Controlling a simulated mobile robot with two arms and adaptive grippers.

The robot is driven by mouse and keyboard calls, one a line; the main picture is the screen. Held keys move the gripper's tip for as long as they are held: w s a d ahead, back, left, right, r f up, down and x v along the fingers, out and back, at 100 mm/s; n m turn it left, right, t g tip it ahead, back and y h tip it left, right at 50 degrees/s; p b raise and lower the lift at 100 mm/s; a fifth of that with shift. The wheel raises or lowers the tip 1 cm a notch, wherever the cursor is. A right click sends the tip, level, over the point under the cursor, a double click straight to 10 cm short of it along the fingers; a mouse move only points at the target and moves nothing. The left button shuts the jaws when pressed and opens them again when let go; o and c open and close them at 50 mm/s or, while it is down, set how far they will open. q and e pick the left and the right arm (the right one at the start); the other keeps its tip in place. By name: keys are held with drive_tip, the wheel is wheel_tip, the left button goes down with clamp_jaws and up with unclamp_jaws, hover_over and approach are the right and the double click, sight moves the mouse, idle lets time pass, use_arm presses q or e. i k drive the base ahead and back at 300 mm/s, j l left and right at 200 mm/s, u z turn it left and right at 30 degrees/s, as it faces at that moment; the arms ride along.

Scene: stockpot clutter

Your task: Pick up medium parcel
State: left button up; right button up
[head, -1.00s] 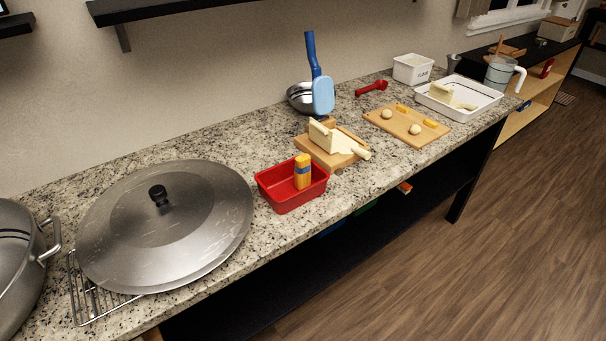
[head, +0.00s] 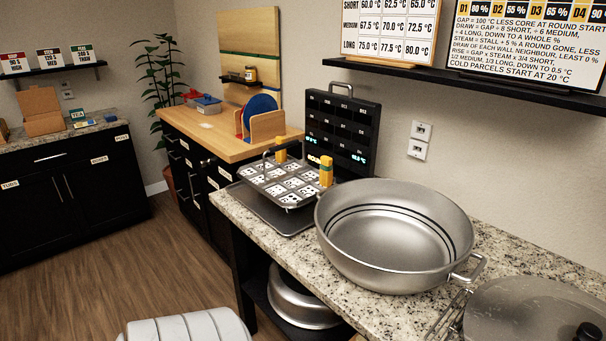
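Two upright yellow bundles stand at the perforated metal tray: one at its back edge (head: 280,149) and one at its right edge (head: 326,171). They look like parcels, but I cannot tell which, if either, is the medium one. The perforated tray (head: 273,175) has a handle and several square cells with dark holes. A large open steel pot (head: 395,240) stands to its right, with dark level rings inside and no contents visible.
A steel lid (head: 515,315) lies right of the pot. A black display panel (head: 343,130) stands behind the tray. A wooden counter (head: 215,130) holds a rack with a blue disc (head: 261,112). Wall boards (head: 390,30) carry figures. Open floor (head: 120,260) lies at left.

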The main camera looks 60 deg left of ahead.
sight(326, 167)
drive_tip(key=u, duration=1.35)
drive_tip(key=i+j+z, duration=0.1)
drive_tip(key=j, duration=0.2)
drive_tip(key=i, duration=0.05)
